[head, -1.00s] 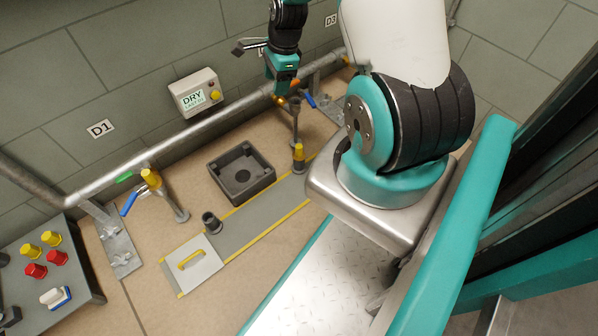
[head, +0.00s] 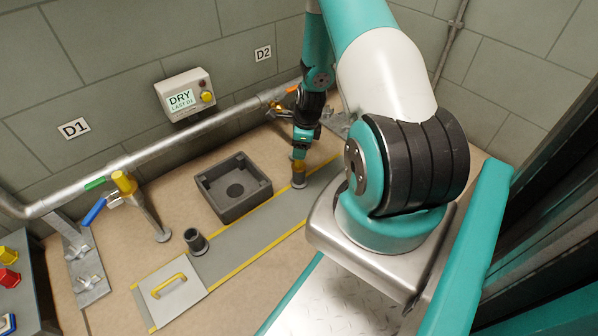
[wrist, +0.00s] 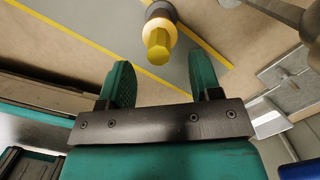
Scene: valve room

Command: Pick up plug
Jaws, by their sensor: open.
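A yellow plug (head: 299,166) with a hexagonal head stands in a dark cup (head: 299,181) at the far end of the grey strip. In the wrist view the plug (wrist: 158,47) lies just beyond the fingertips, roughly centred between them. My gripper (head: 301,156) is just above the plug in the head view and partly covers it. In the wrist view my gripper (wrist: 162,68) is open, with nothing between its fingers. Another yellow plug-like piece (head: 124,182) sits at the left pipe outlet, below the D1 label.
A dark square drain box (head: 234,187), an empty dark cup (head: 195,241) and a white plate with a yellow handle (head: 171,292) lie left of my gripper. A pipe (head: 190,132) runs along the wall below a "DRY" display box (head: 188,95).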

